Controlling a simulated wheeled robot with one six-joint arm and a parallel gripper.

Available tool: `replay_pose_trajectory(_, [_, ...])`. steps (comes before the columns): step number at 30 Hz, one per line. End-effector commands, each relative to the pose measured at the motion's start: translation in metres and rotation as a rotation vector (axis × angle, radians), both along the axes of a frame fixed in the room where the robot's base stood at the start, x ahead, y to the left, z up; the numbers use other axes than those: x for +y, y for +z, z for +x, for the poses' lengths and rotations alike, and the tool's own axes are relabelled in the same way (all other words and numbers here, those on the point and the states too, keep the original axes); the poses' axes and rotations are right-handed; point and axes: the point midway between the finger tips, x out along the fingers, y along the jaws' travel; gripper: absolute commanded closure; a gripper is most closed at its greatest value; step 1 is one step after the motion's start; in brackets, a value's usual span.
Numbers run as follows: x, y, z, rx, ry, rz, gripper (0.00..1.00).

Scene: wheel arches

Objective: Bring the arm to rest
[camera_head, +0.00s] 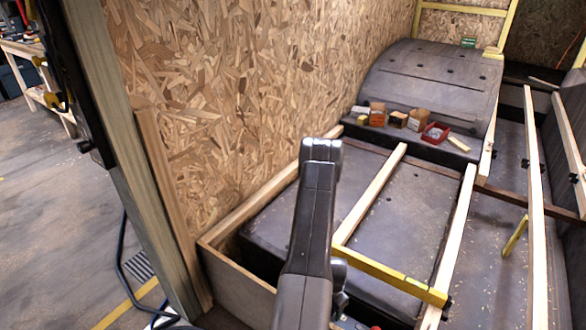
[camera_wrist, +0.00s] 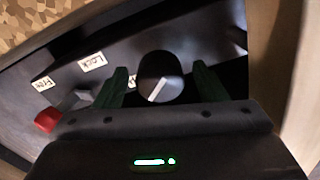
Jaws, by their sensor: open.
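My gripper (camera_wrist: 158,82) is open in the wrist view, with one dark green finger on each side of a round black knob (camera_wrist: 160,68). The knob has a white pointer line. I cannot tell whether either finger touches it. The knob sits on a dark panel (camera_wrist: 125,50) with white labels, one reading "Lock" and another that looks like "Free". My dark grey arm (camera_head: 318,190) rises in the middle of the head view and bends back down. My gripper and the knob are hidden there.
A red part (camera_wrist: 46,121) sits at the panel's left. A wooden frame with a yellow level (camera_head: 390,276) lies right of my arm. A chipboard wall (camera_head: 220,90) stands to the left. Small boxes and a red tray (camera_head: 435,134) lie before the wheel arch (camera_head: 430,80).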

Motion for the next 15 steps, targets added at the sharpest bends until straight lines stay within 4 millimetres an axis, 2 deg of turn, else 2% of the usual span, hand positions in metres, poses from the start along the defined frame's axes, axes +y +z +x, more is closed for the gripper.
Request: replay_pose_trajectory(15, [0.0000, 0.0022, -0.0003, 0.001, 0.426, -0.001, 0.35])
